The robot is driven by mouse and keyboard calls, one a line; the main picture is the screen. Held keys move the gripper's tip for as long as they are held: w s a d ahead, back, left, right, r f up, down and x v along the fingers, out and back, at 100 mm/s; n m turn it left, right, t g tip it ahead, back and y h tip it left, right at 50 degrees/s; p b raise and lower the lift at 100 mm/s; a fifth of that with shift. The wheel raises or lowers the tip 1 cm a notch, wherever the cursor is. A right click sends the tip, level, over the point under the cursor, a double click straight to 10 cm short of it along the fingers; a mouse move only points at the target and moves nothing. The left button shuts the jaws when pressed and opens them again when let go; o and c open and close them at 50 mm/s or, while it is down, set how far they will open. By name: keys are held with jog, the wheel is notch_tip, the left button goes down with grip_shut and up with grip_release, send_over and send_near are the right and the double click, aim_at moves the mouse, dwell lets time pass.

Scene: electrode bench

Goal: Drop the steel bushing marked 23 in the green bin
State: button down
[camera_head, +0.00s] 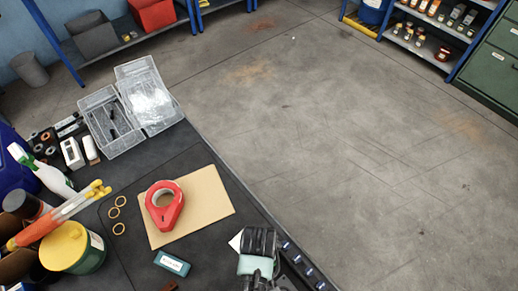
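No steel bushing with a readable 23 can be made out. Several small dark and grey metal parts (46,136) lie at the left back of the dark bench (185,150); some look ring-like, but they are too small to identify. Several brass-coloured rings (117,213) lie loose left of a red tape dispenser (164,205). No green bin shows. A green tub with a yellow lid (75,246) stands at the bench's left. I cannot identify my gripper in this view.
A clear open plastic case (125,142) lies near the bench's back edge. A brown sheet (211,191) is under the dispenser. A black and mint object (257,265) is at the front edge. Floor (330,110) beyond is clear.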

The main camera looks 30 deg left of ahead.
jog(key=shift+f, duration=0.4)
jog(key=shift+c, duration=1.6)
grip_release()
notch_tip(320, 180, up, 13)
jog(key=shift+r, duration=0.1)
notch_tip(320, 180, up, 5)
jog(key=p, duration=0.6)
